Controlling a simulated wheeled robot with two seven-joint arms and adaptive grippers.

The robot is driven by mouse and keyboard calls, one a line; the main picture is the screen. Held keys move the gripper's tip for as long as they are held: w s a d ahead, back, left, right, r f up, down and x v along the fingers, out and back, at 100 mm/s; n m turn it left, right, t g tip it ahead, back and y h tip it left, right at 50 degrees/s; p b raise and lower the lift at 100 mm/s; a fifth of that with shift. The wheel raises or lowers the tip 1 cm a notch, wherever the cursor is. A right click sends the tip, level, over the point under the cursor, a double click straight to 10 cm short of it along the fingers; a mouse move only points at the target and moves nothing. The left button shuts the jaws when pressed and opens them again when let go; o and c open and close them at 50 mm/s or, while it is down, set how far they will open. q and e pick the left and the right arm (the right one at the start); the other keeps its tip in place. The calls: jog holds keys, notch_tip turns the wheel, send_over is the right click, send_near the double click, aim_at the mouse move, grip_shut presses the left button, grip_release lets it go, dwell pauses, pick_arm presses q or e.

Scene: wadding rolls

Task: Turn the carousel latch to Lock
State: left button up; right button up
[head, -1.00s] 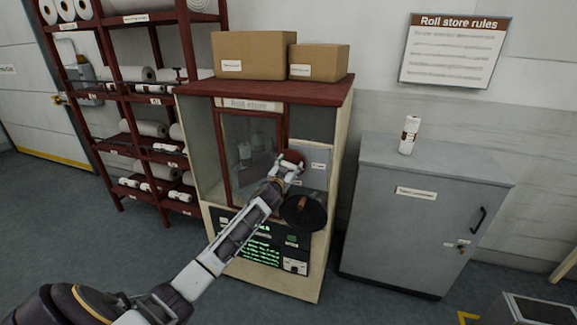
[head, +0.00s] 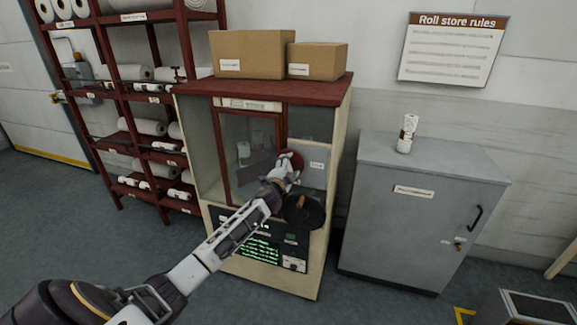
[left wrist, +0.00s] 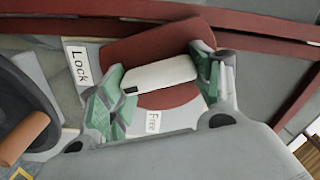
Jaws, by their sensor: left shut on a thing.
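The carousel latch is a dark red disc (left wrist: 160,45) with a pale bar handle (left wrist: 165,73) across it, in the left wrist view. A dark mark shows at the bar's left end. A "Lock" label (left wrist: 79,65) is beside the disc at upper left, and a "Free" label (left wrist: 153,121) is below it. My left gripper (left wrist: 155,88) is shut on the latch handle, its green pads at the bar's two ends. In the head view my left gripper (head: 287,168) covers most of the red latch (head: 297,159) on the cabinet front. My right gripper is out of view.
A black handwheel (head: 304,212) with an orange knob is just below the latch. The carousel cabinet (head: 190,150) has a glazed door and two cardboard boxes (head: 250,54) on top. A grey cabinet (head: 420,220) stands at right, a red shelf rack (head: 115,95) at left.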

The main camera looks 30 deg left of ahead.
pick_arm(q)
jog(key=shift+w+a+r+m+p, duration=0.1)
jog(key=shift+r+m+p, duration=0.1)
jog(key=shift+m, duration=0.9)
jog(key=shift+a+r+m+p, duration=0.1)
jog(key=shift+r+m, duration=0.05)
jog(key=shift+m, duration=0.95)
jog(key=o, duration=0.8)
jog(key=shift+c, duration=0.2)
jog(key=shift+o, duration=1.3)
jog(key=shift+w+d+f, duration=0.1)
jog(key=shift+f, duration=0.35)
jog(key=shift+s+d+f, duration=0.1)
jog(key=shift+s+d, duration=0.1)
jog(key=shift+s, duration=0.3)
jog(key=v, duration=1)
jog(key=shift+s, duration=0.35)
jog(key=shift+d, duration=0.1)
